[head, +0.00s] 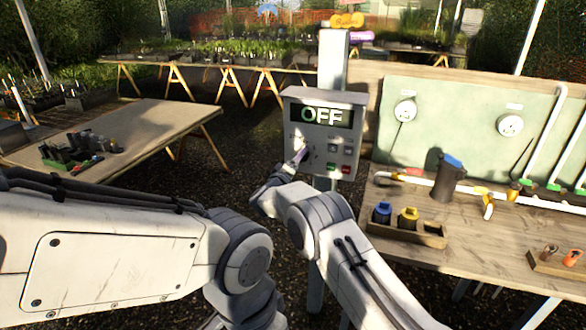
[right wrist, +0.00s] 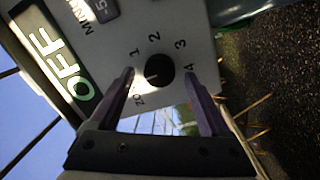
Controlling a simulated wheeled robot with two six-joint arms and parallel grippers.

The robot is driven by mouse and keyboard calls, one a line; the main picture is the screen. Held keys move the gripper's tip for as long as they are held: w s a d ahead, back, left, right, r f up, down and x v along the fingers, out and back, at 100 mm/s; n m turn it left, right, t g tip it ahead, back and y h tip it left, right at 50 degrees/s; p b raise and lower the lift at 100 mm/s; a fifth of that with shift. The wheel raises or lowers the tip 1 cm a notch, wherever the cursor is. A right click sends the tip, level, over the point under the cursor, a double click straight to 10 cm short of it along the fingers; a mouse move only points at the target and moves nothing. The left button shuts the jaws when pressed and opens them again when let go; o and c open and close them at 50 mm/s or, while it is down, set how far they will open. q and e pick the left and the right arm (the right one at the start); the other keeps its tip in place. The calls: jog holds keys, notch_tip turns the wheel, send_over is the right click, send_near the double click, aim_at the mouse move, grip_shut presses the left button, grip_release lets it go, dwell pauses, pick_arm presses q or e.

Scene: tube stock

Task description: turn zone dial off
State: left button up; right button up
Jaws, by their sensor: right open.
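The grey control box (head: 318,112) stands on a post in the middle of the head view, and its display (head: 320,116) reads OFF. In the right wrist view the black round zone dial (right wrist: 159,70) sits on the panel, with numbers 1 to 4 around it. A small pale mark shows on its left side; its exact setting is hard to tell. My right gripper (right wrist: 160,80) is open, its two fingertips on either side of the dial; contact cannot be told. In the head view it (head: 299,155) hides the dial. My left gripper is not in view.
Green and red buttons (head: 339,169) sit at the box's lower right. A wooden bench (head: 400,240) with pipes, a dark jug (head: 448,178) and coloured fittings stands at right. Another table (head: 130,130) with dark parts stands at left.

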jog(key=b+v, duration=0.2)
jog(key=v, duration=0.8)
jog(key=shift+b, duration=0.35)
jog(key=shift+f, duration=0.1)
